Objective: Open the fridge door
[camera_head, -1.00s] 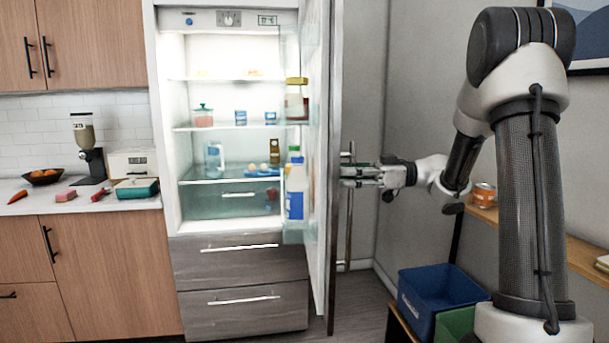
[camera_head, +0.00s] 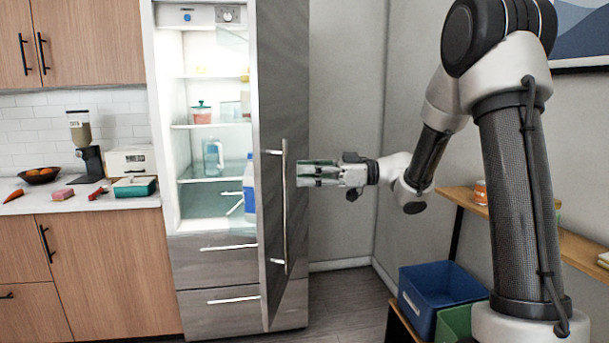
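The grey fridge door (camera_head: 272,95) stands partly open, hinged on the right, with its outer face turned toward me. It covers the right part of the lit interior (camera_head: 208,160). Its long vertical metal handle (camera_head: 285,205) is near the door's free edge. My gripper (camera_head: 300,173) is just right of the handle, pointing left, with its fingers level with the handle's upper part. The fingers look spread, with a gap between them and nothing seen in it. The handle appears to be outside the fingers; I cannot tell whether they touch.
Two drawers (camera_head: 219,272) lie below the fridge compartment. A blue bin (camera_head: 440,292) and a green bin (camera_head: 458,325) stand at lower right, near a wooden shelf (camera_head: 560,240). A counter (camera_head: 90,205) with food items is on the left. Floor in front of the door is clear.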

